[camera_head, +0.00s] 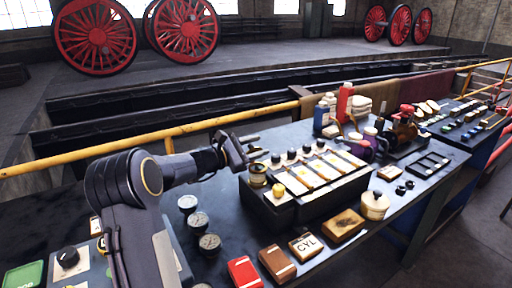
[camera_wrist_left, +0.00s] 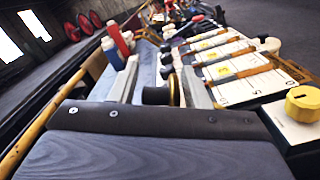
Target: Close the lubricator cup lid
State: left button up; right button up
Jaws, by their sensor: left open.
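A small brass cup (camera_head: 258,180) stands at the near left corner of a black box (camera_head: 318,205), beside a yellow knob (camera_head: 279,190). I take it to be the lubricator cup; its lid is too small to make out clearly. My left gripper (camera_head: 252,146) is open, just above and left of the cup. In the left wrist view a dark round part with an upright brass rim (camera_wrist_left: 174,92) shows between the open fingers (camera_wrist_left: 160,82); I cannot tell whether they touch it. The yellow knob (camera_wrist_left: 305,103) is at the right there. My right gripper is not in view.
Several black-knobbed levers (camera_head: 306,149) and white label plates line the box top. Gauges (camera_head: 197,221) stand at front left. Small boxes, a CYL block (camera_head: 306,246) and a lidded cream pot (camera_head: 374,205) lie in front. Bottles (camera_head: 344,101) stand behind. A yellow rail (camera_head: 190,127) runs behind the bench.

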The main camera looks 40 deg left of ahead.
aim_at(250, 148)
pick_arm(q)
jog(key=b+v, duration=0.1)
jog(key=v, duration=0.6)
jog(key=shift+s+a, duration=0.15)
jog(key=shift+s, duration=0.2)
jog(key=shift+o, duration=0.3)
jog(key=n+p, duration=0.1)
jog(key=p, duration=0.3)
jog(key=n+y+p, duration=0.1)
jog(key=n+p, duration=0.1)
jog(key=p, duration=0.2)
jog(key=shift+w+r, duration=0.15)
jog(key=shift+w, duration=0.15)
jog(key=shift+w+f+t, duration=0.15)
jog(key=shift+f+t, duration=0.05)
jog(key=shift+t, duration=0.1)
jog(key=p+x, duration=0.1)
jog(key=x, duration=0.6)
jog(key=shift+w+f+p, duration=0.25)
jog(key=shift+p, duration=0.1)
jog(key=c, duration=0.8)
